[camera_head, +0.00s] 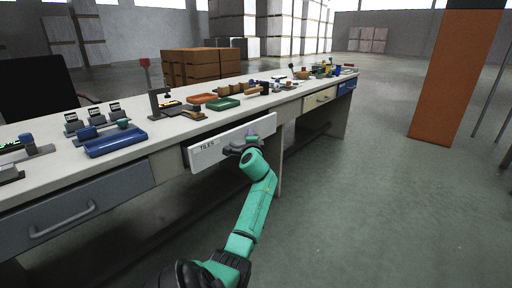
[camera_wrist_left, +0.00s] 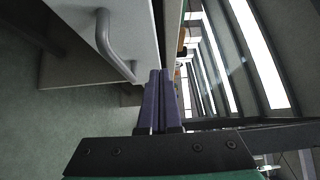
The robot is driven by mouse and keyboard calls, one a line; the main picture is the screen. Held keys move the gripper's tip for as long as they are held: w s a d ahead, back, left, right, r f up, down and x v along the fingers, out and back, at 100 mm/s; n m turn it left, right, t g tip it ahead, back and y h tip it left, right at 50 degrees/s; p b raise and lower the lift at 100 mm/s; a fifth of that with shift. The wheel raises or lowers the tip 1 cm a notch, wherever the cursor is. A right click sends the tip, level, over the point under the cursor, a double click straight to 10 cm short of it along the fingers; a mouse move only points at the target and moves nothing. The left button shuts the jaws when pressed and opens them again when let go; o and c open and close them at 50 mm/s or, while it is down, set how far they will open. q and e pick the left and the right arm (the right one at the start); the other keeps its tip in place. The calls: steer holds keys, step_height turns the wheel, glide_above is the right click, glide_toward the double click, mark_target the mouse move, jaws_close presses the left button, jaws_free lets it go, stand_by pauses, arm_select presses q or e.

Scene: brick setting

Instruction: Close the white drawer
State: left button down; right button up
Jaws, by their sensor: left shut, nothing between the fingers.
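The white drawer (camera_head: 210,153), labelled TILES, stands out from the front of the long bench (camera_head: 165,150), so it is partly open. Its front shows in the left wrist view (camera_wrist_left: 85,14) with a grey bar handle (camera_wrist_left: 108,45). My left gripper (camera_head: 238,149) is at the drawer front, near its handle in the head view. Its purple fingers (camera_wrist_left: 158,80) are shut together with nothing between them. They are close to the drawer front's edge; I cannot tell whether they touch it. My right gripper is not in view.
A grey drawer (camera_head: 80,205) at left and a cream drawer (camera_head: 319,98) and blue drawer (camera_head: 346,87) at right look closed. Trays and small items crowd the bench top. An orange pillar (camera_head: 440,75) stands at right; the floor between is free.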

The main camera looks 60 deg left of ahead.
arm_select(q)
steer(key=p+v, duration=0.2)
steer(key=v, duration=0.6)
steer(key=n+g, duration=0.9)
steer(key=g, duration=0.5)
glide_toward(208, 141)
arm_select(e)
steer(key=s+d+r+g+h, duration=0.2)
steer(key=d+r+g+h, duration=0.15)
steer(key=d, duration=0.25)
arm_select(q)
steer(key=shift+y, duration=0.4)
steer(key=b+x, duration=0.1)
steer(key=x, duration=0.2)
steer(key=f+b+x, duration=0.1)
steer(key=x, duration=0.2)
steer(key=shift+s+a+f, duration=0.1)
steer(key=shift+a+f, duration=0.05)
steer(key=shift+f, duration=0.05)
steer(key=shift+s+a, duration=0.1)
steer(key=shift+a, duration=0.1)
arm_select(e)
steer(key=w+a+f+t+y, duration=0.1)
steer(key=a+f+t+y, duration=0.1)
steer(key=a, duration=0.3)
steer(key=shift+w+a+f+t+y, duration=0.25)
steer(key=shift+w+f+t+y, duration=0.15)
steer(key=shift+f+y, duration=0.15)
arm_select(q)
steer(key=shift+a, duration=0.1)
